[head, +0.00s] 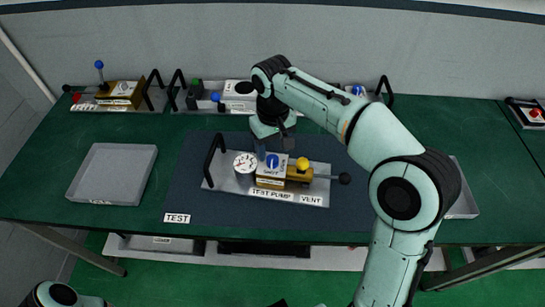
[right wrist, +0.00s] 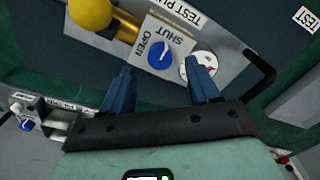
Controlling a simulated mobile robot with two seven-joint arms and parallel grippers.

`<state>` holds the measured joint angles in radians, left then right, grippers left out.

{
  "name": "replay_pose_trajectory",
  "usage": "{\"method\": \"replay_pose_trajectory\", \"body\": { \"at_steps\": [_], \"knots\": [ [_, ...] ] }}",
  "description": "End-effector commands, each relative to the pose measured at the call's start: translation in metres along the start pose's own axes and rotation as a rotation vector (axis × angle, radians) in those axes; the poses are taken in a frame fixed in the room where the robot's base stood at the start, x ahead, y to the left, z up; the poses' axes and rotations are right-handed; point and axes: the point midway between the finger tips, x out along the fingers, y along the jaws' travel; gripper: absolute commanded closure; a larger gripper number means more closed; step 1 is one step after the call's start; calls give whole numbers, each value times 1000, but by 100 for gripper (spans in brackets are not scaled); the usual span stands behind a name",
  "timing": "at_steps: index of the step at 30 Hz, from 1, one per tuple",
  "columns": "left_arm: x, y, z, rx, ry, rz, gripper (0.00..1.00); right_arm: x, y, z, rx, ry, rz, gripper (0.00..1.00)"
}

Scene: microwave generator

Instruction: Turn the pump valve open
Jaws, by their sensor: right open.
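The test pump (head: 290,194) stands on the dark mat, with a round gauge, a yellow ball and a blue valve knob (head: 272,161). In the right wrist view the blue knob (right wrist: 160,53) sits on a white plate (right wrist: 176,43) marked OPEN and SHUT. I cannot tell clearly where the knob points. My right gripper (head: 273,147) is above and just behind the knob. In the right wrist view its two blue fingers (right wrist: 162,78) are apart and empty, with the knob ahead between them. My left gripper is out of view; only part of the left arm shows at bottom left.
An empty grey tray (head: 113,174) is to the left. Other units with handles and knobs stand along the back, one at back left (head: 120,93). A black handle (head: 213,158) rises at the pump base's left end. Another tray (head: 463,205) is partly behind my right arm.

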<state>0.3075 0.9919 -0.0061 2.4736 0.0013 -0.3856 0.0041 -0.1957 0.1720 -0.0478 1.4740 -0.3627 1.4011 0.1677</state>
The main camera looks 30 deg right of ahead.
Motion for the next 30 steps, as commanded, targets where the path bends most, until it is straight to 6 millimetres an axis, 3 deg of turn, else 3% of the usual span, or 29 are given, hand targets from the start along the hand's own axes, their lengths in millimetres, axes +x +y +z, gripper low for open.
{"method": "replay_pose_trajectory", "body": {
  "at_steps": [1, 6, 18, 19, 24, 30],
  "knots": [
    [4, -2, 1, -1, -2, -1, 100, 11, 0, 1, 1, -4, 1, 39],
    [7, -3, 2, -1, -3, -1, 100, 31, 0, 0, 1, -3, 1, 39],
    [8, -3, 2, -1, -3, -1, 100, 39, 0, 0, 0, 0, 0, 39],
    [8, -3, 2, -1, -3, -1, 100, 39, 0, 0, 0, 0, 0, 42],
    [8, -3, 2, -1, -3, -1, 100, 38, 0, 0, 0, 0, 0, 96],
    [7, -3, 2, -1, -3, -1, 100, 38, 0, 0, -5, 0, 0, 95]
  ]
}}
